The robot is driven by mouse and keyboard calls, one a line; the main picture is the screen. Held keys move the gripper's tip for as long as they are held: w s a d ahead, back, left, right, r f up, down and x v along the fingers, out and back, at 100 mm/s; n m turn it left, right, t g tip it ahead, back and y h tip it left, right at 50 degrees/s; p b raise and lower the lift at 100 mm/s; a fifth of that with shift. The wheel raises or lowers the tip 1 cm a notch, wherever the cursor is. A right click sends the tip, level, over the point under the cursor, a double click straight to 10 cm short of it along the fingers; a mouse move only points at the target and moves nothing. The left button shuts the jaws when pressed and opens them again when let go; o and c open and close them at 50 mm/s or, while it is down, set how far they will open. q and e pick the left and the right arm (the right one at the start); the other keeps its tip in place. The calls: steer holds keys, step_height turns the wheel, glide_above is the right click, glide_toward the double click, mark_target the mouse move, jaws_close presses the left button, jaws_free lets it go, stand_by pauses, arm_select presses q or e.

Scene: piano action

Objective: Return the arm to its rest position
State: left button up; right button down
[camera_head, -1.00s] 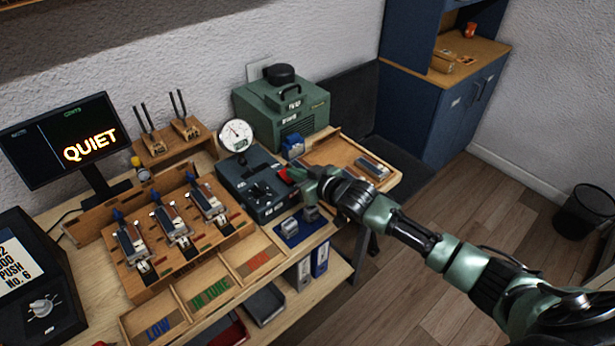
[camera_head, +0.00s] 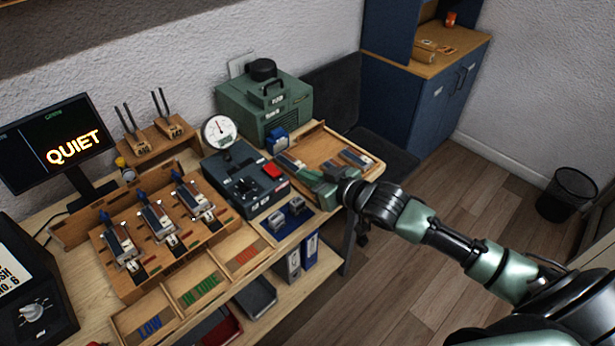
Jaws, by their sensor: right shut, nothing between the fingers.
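My right arm comes in from the lower right. Its green gripper (camera_head: 310,176) is shut and empty, pointing up and left over the front edge of the wooden tray (camera_head: 312,147) at the bench's right end. The gripper hides part of the tray. Grey key-like pieces (camera_head: 355,158) lie in the tray behind it. The dark control box (camera_head: 240,185) with a red button (camera_head: 272,171) stands just left of the gripper. My left gripper is not in view.
A blue mat (camera_head: 268,237) with two metal blocks lies in front of the control box. A green machine (camera_head: 262,105) and a round gauge (camera_head: 219,132) stand behind. A wooden rack (camera_head: 185,262) holds several piano action units. The monitor (camera_head: 55,143) reads QUIET. Open floor lies to the right.

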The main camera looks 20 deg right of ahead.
steer(key=shift+f, duration=0.1)
stand_by(0.3)
steer(key=s+a+f+m+g+h, duration=0.1)
steer(key=s+f+g, duration=0.2)
steer(key=s, duration=0.7)
steer(key=s+a+f+g+h, duration=0.1)
steer(key=s+f+g+h, duration=0.2)
steer(key=s, duration=0.7)
steer(key=s+a+f+m+g, duration=0.1)
steer(key=s+f+g, duration=0.25)
steer(key=s, duration=0.65)
step_height(320, 180, down, 29)
steer(key=s+g+b, duration=0.1)
steer(key=s+b, duration=0.1)
steer(key=s, duration=0.1)
steer(key=s+d+f+g, duration=0.1)
steer(key=s+d+f, duration=0.2)
steer(key=s+f, duration=1.3)
steer(key=shift+f+h+b, duration=0.35)
steer(key=shift+f+h, duration=0.05)
steer(key=shift+f, duration=0.15)
